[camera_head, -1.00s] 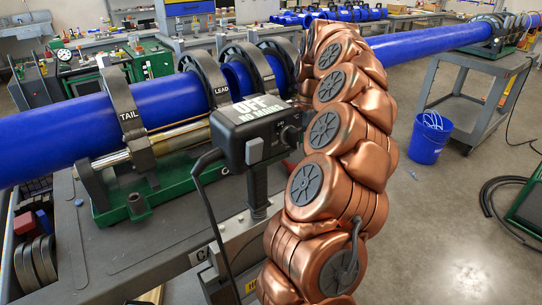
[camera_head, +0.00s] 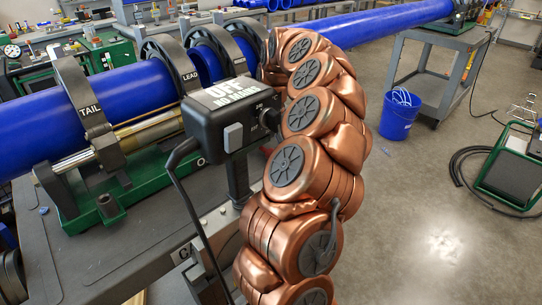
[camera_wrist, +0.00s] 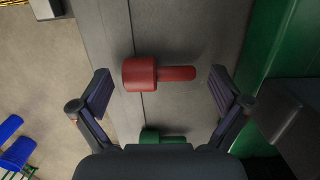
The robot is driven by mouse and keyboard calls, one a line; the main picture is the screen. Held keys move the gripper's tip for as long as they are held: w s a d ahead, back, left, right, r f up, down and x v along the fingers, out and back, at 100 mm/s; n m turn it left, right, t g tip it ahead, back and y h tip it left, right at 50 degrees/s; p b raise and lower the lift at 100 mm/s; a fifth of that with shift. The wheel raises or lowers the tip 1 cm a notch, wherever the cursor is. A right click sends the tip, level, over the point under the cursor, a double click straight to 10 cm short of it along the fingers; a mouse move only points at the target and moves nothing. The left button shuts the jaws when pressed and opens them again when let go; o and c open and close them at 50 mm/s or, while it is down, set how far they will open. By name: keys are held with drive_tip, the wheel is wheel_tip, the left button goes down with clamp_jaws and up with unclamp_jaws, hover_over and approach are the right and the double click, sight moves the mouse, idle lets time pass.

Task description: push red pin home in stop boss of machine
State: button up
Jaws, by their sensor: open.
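The red pin (camera_wrist: 140,74), a thick round head with a thinner shank pointing right, shows in the wrist view over a grey surface. My gripper (camera_wrist: 160,76) is open, with one finger on each side of the pin and clear gaps to both. The pin looks free of the fingers; I cannot tell the height between them. The machine (camera_head: 128,127) has black clamps marked TAIL and LEAD around a blue pipe. A small green boss (camera_head: 108,206) stands on its near base; I cannot tell whether it is the stop boss. My gripper is hidden behind my arm in the head view.
A green pin (camera_wrist: 152,138) lies below the red one, partly hidden by my gripper. Green machine parts (camera_wrist: 265,60) border the right of the wrist view. A control box (camera_head: 232,118) stands close to my arm. A blue bucket (camera_head: 399,117) stands on the floor at right.

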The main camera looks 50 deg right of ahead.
drive_tip(key=shift+f, duration=0.2)
drive_tip(key=c, duration=1.2)
drive_tip(key=shift+r, duration=0.1)
wheel_tip(320, 180, up, 10)
drive_tip(key=shift+f+p, duration=0.1)
drive_tip(key=shift+p, duration=1.05)
drive_tip(key=o, duration=0.6)
drive_tip(key=c, duration=0.7)
drive_tip(key=shift+c, duration=0.3)
